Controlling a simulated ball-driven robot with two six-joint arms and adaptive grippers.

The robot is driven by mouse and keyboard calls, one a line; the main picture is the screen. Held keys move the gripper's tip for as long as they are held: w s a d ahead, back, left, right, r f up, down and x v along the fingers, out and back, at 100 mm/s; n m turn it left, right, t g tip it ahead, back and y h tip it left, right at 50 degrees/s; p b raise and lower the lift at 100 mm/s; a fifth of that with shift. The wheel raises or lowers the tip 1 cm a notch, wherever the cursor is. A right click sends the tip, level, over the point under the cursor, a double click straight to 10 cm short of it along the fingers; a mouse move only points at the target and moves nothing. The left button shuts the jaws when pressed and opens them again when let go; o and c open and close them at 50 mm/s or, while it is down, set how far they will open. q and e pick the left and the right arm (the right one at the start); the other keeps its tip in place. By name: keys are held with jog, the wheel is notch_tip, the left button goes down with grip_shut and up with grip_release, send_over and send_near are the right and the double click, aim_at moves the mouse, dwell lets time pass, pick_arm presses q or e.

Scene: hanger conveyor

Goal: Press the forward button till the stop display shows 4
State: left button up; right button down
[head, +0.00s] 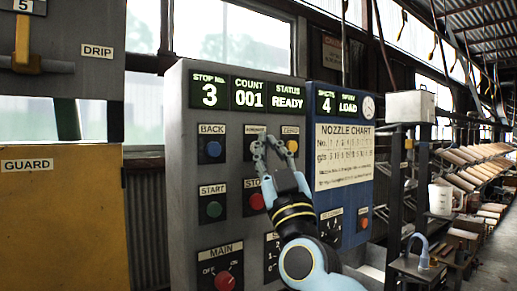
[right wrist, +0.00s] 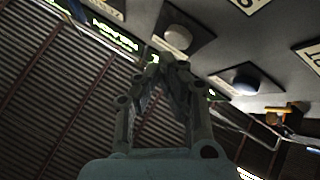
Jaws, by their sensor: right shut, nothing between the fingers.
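The control panel (head: 178,150) shows STOP No. 3 on its stop display (head: 209,94). The forward button is hidden in the head view behind my right gripper (head: 266,143), under a partly readable label (head: 255,129). In the right wrist view, a pale round button (right wrist: 177,37), which looks like the forward one, sits just beyond the tips of my right gripper (right wrist: 160,58). The gripper is shut and empty. I cannot tell whether its tips touch the button. My left gripper is not in view.
Beside it are a blue BACK button (head: 213,149), a yellow ZERO button (head: 292,146), a green START button (head: 214,209) and a red STOP button (head: 257,201). COUNT (head: 249,95) reads 001 and STATUS (head: 287,96) reads READY. A blue nozzle panel (head: 355,216) stands at right.

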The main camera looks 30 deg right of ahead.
jog(key=shift+w, duration=0.1)
dwell(0.3)
jog(key=shift+w, duration=0.35)
